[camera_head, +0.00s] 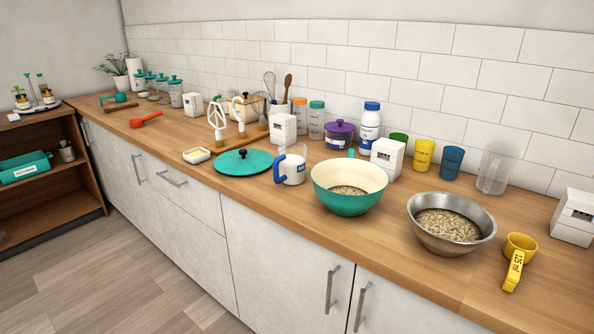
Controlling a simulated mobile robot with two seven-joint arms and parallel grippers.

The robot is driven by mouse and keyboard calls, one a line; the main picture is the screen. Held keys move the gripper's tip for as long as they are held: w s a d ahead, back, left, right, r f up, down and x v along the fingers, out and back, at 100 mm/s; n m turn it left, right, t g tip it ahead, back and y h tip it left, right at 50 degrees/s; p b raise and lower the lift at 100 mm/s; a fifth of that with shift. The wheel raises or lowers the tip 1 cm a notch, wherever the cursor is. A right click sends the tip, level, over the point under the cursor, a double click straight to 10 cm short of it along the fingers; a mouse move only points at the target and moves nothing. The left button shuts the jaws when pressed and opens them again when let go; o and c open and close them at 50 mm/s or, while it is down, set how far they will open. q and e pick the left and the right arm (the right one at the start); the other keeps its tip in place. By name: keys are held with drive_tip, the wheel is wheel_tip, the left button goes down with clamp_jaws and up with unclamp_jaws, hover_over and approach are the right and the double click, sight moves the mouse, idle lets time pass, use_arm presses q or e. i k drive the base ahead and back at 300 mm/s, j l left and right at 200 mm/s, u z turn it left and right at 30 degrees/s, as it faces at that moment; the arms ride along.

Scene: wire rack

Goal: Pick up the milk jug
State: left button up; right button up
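A small white jug (291,168) with a blue handle on its left side and a blue label stands upright on the wooden counter, between the teal lid and the teal bowl. Its upper part is clear. I cannot tell for certain which of the two is the milk jug. Neither of my grippers shows in the head view.
A teal bowl (347,204) and a steel bowl (450,246), both holding grain, stand right of the jug. A teal lid (243,162) lies left of it. A white box (387,159) and a purple-lidded pot (340,134) stand behind. The counter's front strip is mostly clear.

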sight(291, 158)
drive_tip(key=z, duration=0.45)
drive_tip(key=i+j+z, duration=0.1)
drive_tip(key=j+z, duration=0.2)
drive_tip(key=z, duration=0.15)
drive_tip(key=j+z, duration=0.75)
drive_tip(key=j, duration=0.35)
drive_tip(key=k+j, duration=0.1)
drive_tip(key=j, duration=0.3)
drive_tip(key=j+z, duration=0.15)
drive_tip(key=j, duration=0.25)
drive_tip(key=k, duration=0.05)
